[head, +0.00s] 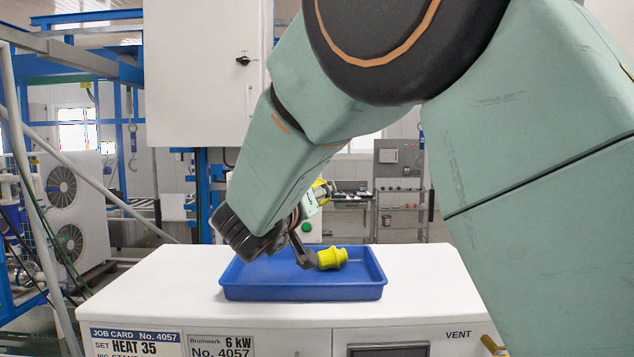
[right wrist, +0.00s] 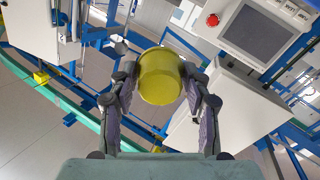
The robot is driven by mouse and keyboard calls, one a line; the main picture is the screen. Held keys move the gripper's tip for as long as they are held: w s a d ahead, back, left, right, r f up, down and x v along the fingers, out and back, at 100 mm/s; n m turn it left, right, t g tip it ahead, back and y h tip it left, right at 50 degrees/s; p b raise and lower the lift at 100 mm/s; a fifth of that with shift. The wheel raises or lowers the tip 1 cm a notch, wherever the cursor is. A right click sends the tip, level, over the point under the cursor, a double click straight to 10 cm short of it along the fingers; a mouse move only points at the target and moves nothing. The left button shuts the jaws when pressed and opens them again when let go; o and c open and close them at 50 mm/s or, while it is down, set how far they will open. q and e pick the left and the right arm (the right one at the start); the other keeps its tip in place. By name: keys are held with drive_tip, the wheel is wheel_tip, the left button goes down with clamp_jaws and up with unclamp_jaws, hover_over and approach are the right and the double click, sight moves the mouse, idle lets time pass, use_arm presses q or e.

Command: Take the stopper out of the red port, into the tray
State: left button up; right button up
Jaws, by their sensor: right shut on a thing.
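A yellow stopper (head: 332,257) with a ribbed, stepped shape is held sideways in my right gripper (head: 312,257), over the blue tray (head: 300,293). In the right wrist view the stopper (right wrist: 160,78) sits between the two dark fingers of the right gripper (right wrist: 163,85), which are closed on its sides. The tray lies on the white top of a cabinet. I cannot tell whether the stopper touches the tray's floor. No red port shows in either view. My left gripper is not in view.
The white cabinet top (head: 185,270) is clear around the tray. Its front carries a job card (head: 135,342) and a "VENT" label (head: 458,334), with a brass fitting (head: 493,346) at lower right. A tall white cabinet (head: 200,75) stands behind. My right arm covers much of the right side.

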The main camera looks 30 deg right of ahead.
drive_tip(key=shift+w+d+f, duration=0.1)
drive_tip(key=shift+w+d, duration=0.05)
drive_tip(key=shift+d, duration=0.5)
drive_tip(key=shift+w+f, duration=0.1)
drive_tip(key=shift+f, duration=0.15)
drive_tip(key=shift+a+f, duration=0.15)
drive_tip(key=shift+f, duration=0.1)
drive_tip(key=shift+s+a+f, duration=0.4)
drive_tip(key=shift+f, duration=0.25)
wheel_tip(320, 180, down, 7)
drive_tip(key=b, duration=0.5)
drive_tip(key=shift+b, duration=0.4)
drive_tip(key=shift+d+f, duration=0.15)
drive_tip(key=shift+w+d+f, duration=0.15)
drive_tip(key=shift+w, duration=0.1)
drive_tip(key=o, duration=0.9)
drive_tip(key=shift+c, duration=0.2)
drive_tip(key=o, duration=0.4)
drive_tip(key=shift+s+a+r, duration=0.2)
drive_tip(key=shift+s, duration=0.1)
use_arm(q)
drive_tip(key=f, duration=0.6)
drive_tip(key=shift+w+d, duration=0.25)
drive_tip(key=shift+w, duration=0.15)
use_arm(e)
drive_tip(key=shift+o, duration=0.6)
drive_tip(key=shift+w+d+f, duration=0.15)
drive_tip(key=shift+w+f, duration=0.05)
drive_tip(key=shift+w, duration=0.05)
